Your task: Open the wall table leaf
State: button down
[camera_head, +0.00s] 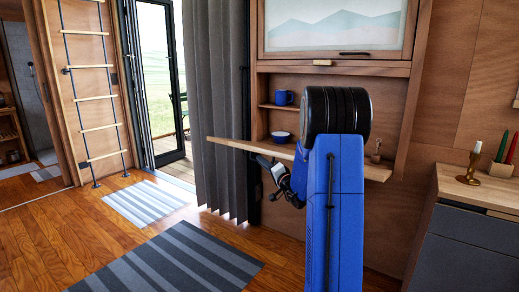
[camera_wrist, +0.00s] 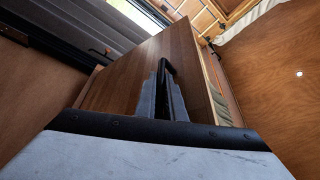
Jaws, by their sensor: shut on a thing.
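The wall table leaf (camera_head: 235,146) is a wooden board standing out from the wall below an open niche. In the head view I see it nearly edge-on, roughly level. My gripper (camera_head: 263,163) is at the underside of its front edge, partly hidden by my blue arm. In the wrist view a wooden panel (camera_wrist: 130,75), which looks like the leaf, fills the middle. My gripper (camera_wrist: 166,92) is shut on a dark handle (camera_wrist: 169,68) on that panel. The exact contact is hard to make out.
A blue mug (camera_head: 284,97) stands on the niche shelf and a blue bowl (camera_head: 281,137) sits lower. A grey curtain (camera_head: 215,90) hangs left of the leaf. A counter (camera_head: 480,196) with candles stands at the right. The striped rug (camera_head: 165,262) and floor at left are clear.

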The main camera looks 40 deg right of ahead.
notch_tip(320, 180, down, 8)
jog(key=n+y, duration=0.1)
jog(key=n, duration=0.1)
jog(key=shift+a+n+t, duration=0.3)
jog(key=shift+n+t, duration=0.1)
jog(key=shift+s, duration=0.1)
jog(key=c, duration=1.8)
grip_release()
jog(key=shift+c, duration=0.2)
jog(key=v, duration=1.7)
jog(key=shift+s, duration=0.15)
jog(key=shift+f, duration=0.1)
